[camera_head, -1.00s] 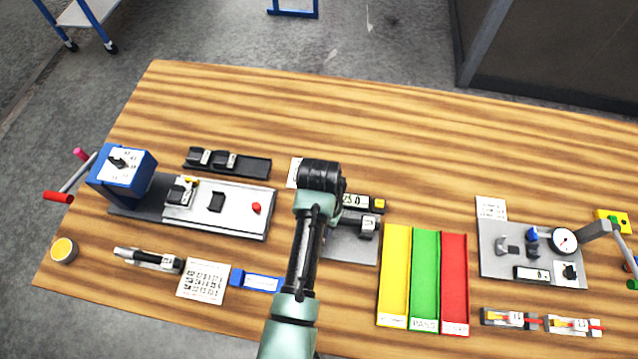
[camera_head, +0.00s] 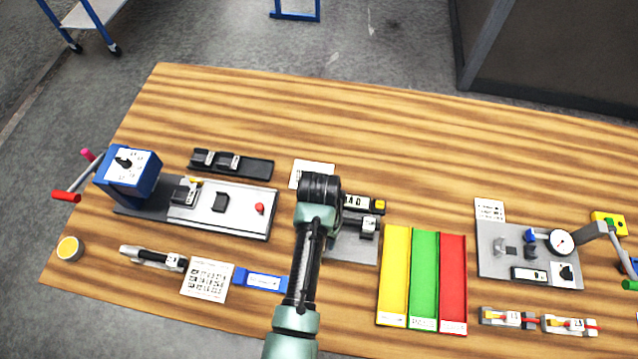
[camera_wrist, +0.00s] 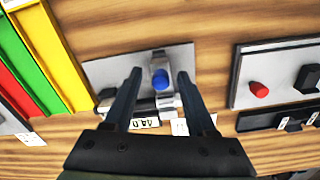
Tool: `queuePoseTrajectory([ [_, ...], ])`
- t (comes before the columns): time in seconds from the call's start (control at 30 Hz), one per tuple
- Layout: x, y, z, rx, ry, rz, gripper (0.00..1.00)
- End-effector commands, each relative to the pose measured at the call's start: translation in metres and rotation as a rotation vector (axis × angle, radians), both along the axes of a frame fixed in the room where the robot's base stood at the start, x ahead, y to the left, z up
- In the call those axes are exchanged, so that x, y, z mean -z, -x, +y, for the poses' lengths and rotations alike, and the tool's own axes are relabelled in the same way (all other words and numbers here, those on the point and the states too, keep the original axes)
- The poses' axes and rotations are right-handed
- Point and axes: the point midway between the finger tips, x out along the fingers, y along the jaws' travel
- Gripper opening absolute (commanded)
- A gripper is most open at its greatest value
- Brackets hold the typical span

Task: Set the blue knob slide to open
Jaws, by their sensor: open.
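The blue knob (camera_wrist: 161,80) stands on a light grey plate (camera_wrist: 108,72) in the wrist view, on a small slide block with a pale label beneath it. The open jaws of my gripper (camera_wrist: 159,75) reach into that view with one finger on each side of the knob, apart from it as far as I can tell. In the head view the same plate (camera_head: 352,250) shows beside my forearm. My arm hides this knob and my fingers there. A black display (camera_head: 362,204) with a yellow button lies at the plate's far edge.
Yellow (camera_head: 395,270), green (camera_head: 424,275) and red (camera_head: 453,280) trays lie right of the plate. A fixture with a red knob (camera_head: 259,208) and blue box (camera_head: 130,165) is at left. A dial gauge (camera_head: 561,242) fixture stands at right. The far table is clear.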

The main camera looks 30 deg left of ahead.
Motion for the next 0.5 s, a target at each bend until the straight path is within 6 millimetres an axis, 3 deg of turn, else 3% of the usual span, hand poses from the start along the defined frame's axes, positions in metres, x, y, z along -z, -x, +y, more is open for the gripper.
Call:
queuePoseTrajectory([
  [0.27,-0.022,-0.001,0.0,0.0,-0.001,-0.005,0.56],
  [0.5,-0.075,-0.002,0.001,0.001,-0.003,-0.009,0.56],
])
